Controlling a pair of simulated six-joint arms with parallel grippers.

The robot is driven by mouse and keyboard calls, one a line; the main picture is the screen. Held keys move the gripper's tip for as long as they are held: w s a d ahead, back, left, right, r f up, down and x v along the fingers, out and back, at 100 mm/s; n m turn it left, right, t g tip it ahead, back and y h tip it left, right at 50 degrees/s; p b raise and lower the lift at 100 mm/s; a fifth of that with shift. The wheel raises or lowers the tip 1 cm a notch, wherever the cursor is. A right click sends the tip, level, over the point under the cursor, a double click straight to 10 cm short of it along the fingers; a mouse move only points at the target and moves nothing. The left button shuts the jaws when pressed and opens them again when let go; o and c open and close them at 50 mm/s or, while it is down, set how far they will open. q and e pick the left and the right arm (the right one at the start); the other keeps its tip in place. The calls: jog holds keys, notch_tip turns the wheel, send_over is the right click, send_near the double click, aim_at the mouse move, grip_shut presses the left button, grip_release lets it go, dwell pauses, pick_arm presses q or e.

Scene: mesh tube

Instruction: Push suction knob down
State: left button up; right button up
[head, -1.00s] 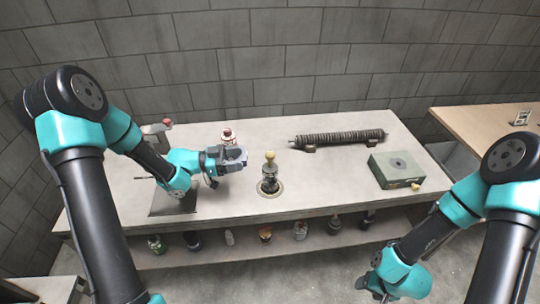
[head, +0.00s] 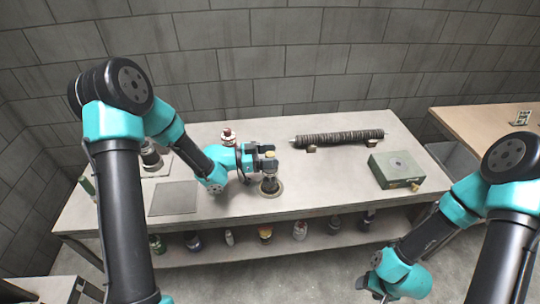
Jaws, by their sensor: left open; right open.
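The suction device (head: 269,184) stands upright in a round base on the grey table. My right gripper (head: 371,288) is open and empty, low in front of the table at the bottom right.
A ribbed mesh tube (head: 337,138) lies on supports at the back. A green box (head: 396,169) stands at the right and a red-topped bottle (head: 228,137) behind the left gripper. Several bottles sit on the lower shelf. The table between device and box is clear.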

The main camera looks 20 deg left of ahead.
pick_arm(q)
grip_shut()
jog(key=shift+f, duration=0.75)
jog(key=shift+c, duration=1.7)
grip_release()
jog(key=shift+f, duration=0.1)
jog(key=o, duration=0.3)
jog(key=shift+o, duration=0.2)
jog(key=shift+a, duration=0.1)
jog(key=v, duration=1.7)
jog(key=shift+a, duration=0.1)
